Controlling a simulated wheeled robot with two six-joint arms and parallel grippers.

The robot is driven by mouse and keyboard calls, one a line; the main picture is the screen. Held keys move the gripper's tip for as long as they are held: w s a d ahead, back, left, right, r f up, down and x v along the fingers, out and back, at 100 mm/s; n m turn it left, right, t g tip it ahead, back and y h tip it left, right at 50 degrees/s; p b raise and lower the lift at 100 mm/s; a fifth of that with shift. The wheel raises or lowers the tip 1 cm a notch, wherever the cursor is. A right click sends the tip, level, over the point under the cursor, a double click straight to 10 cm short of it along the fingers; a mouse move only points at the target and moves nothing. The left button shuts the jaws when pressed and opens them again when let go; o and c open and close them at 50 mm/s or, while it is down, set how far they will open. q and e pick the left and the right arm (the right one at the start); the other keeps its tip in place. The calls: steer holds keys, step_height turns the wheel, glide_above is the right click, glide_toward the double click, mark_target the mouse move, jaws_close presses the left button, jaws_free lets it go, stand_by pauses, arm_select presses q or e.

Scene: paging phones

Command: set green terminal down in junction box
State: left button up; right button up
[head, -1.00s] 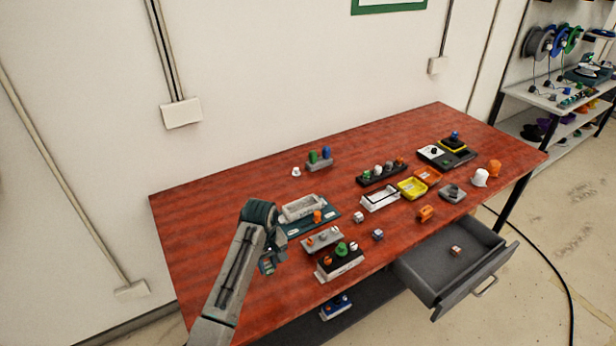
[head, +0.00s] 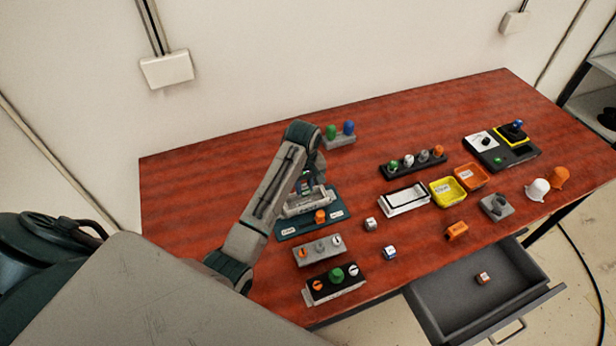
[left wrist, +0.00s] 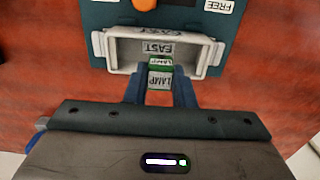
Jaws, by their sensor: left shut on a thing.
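The junction box (head: 296,209) is a light grey open box on a teal board (head: 288,233). In the left wrist view the box (left wrist: 103,50) shows its opening and an EAST label inside. My left gripper (head: 306,186) is at the box in the head view, partly hidden by its own arm. In the left wrist view the left gripper (left wrist: 160,88) is shut on the green terminal (left wrist: 160,67), which has white LAMP labels. The terminal overlaps the box's near wall; I cannot tell whether it touches. My right gripper is not in view.
An orange knob (head: 320,216) sits on the teal board beside the box. Grey (head: 320,249) and black-topped (head: 336,283) control blocks stand in front. A block with green and blue knobs (head: 339,138) stands behind. A drawer (head: 470,300) hangs open at the front.

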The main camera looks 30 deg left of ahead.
arm_select(q)
steer(key=shift+s+f, duration=0.1)
steer(key=shift+f, duration=0.4)
steer(key=shift+w+f, duration=0.35)
steer(key=shift+f, duration=0.15)
steer(key=shift+s, duration=0.1)
steer(key=shift+s+r, duration=0.1)
steer(key=shift+f, duration=0.3)
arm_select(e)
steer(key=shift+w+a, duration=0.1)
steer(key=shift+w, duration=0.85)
arm_select(q)
steer(key=shift+f, duration=0.25)
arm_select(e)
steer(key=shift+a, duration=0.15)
